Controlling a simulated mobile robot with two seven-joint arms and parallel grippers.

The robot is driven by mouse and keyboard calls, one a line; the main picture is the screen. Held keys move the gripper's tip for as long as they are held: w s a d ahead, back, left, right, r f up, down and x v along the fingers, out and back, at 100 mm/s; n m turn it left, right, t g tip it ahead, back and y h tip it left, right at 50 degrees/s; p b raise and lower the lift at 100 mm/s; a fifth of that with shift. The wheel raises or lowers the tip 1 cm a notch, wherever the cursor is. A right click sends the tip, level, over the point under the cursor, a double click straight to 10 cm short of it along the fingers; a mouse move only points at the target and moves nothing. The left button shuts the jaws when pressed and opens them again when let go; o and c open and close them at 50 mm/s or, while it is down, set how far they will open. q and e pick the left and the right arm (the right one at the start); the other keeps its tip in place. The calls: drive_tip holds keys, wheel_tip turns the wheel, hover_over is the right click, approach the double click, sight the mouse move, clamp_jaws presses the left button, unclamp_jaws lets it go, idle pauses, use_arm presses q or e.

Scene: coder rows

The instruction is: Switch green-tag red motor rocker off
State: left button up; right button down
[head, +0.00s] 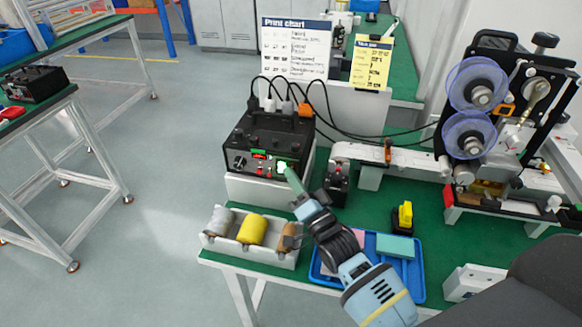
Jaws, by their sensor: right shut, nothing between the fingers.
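A black control box (268,137) stands on a pale raised block at the left end of the green bench. Its front panel has a knob (240,163) at the left, small red parts (261,168) in the middle and a bright green patch (283,165) at the right. The parts are too small to tell which is the motor rocker or how it is set. My right gripper (289,175) is shut and empty. Its tip is at the right of the panel, over or close to the green patch; I cannot tell whether it touches. My left gripper is out of view.
A grey bin (209,243) with rolls stands in front of the box. A blue tray (417,290) lies under my right arm. A small black device (337,184) stands right of the box. Cables run to a machine with blue reels (470,135).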

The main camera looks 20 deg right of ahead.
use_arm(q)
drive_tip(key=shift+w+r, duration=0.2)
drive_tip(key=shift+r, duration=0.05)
use_arm(e)
drive_tip(key=shift+s+a, duration=0.4)
drive_tip(key=shift+s, duration=0.25)
drive_tip(key=shift+f, duration=0.1)
drive_tip(key=shift+s+a+f+p, duration=0.1)
drive_tip(key=shift+s+a+p, duration=0.1)
drive_tip(key=shift+s+a, duration=0.4)
drive_tip(key=shift+s+a+f+p, duration=0.2)
drive_tip(key=shift+s+a, duration=0.15)
drive_tip(key=shift+s, duration=0.4)
drive_tip(key=shift+s+a+f+p, duration=0.1)
drive_tip(key=shift+s+a+p, duration=0.1)
drive_tip(key=shift+s+a, duration=0.4)
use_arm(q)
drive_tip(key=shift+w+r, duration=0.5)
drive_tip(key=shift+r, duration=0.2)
use_arm(e)
drive_tip(key=shift+s+d, duration=0.1)
drive_tip(key=shift+d, duration=0.05)
